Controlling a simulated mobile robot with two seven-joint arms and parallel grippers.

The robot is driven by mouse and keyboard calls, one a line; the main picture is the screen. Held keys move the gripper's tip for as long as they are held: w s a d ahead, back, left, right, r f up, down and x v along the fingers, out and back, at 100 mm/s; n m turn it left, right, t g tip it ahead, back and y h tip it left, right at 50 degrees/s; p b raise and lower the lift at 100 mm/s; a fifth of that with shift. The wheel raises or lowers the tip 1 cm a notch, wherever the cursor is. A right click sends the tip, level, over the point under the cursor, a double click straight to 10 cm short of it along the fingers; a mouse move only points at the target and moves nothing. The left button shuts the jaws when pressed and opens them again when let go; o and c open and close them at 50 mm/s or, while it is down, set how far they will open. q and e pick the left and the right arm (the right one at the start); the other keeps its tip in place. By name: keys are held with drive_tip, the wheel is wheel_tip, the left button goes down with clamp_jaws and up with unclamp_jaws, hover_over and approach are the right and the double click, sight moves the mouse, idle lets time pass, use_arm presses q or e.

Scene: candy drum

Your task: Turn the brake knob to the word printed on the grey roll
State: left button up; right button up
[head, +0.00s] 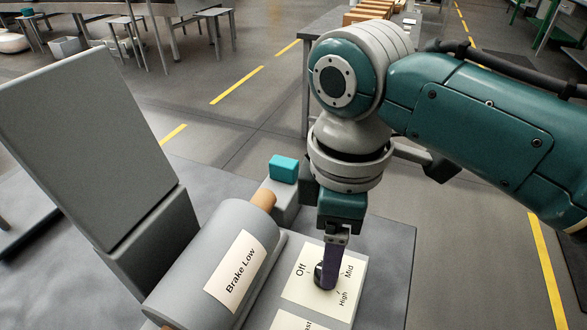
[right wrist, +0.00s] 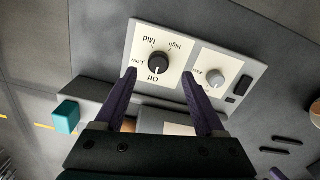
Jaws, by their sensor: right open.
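The grey roll (head: 205,245) carries a white label (head: 236,271) that reads "Brake Low". Beside it, a white plate bears the black brake knob (right wrist: 159,63), with the words Off, Low, Mid and High around it. In the head view the knob (head: 319,272) is partly hidden by my right gripper (head: 328,284). In the right wrist view my right gripper (right wrist: 160,73) is open, its purple fingers on either side of the knob with gaps showing. The knob's pointer is too small to read surely. My left gripper is not in view.
A second white plate with a light grey knob (right wrist: 216,78) is next to the brake plate. A teal block (head: 284,168) sits behind the roll's end. A tall grey panel (head: 85,150) stands at the left. Open floor lies beyond the grey table.

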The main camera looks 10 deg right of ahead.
wheel_tip(320, 180, down, 5)
drive_tip(key=shift+w+f+b, duration=0.1)
drive_tip(key=shift+b, duration=0.65)
drive_tip(key=shift+c, duration=0.2)
clamp_jaws()
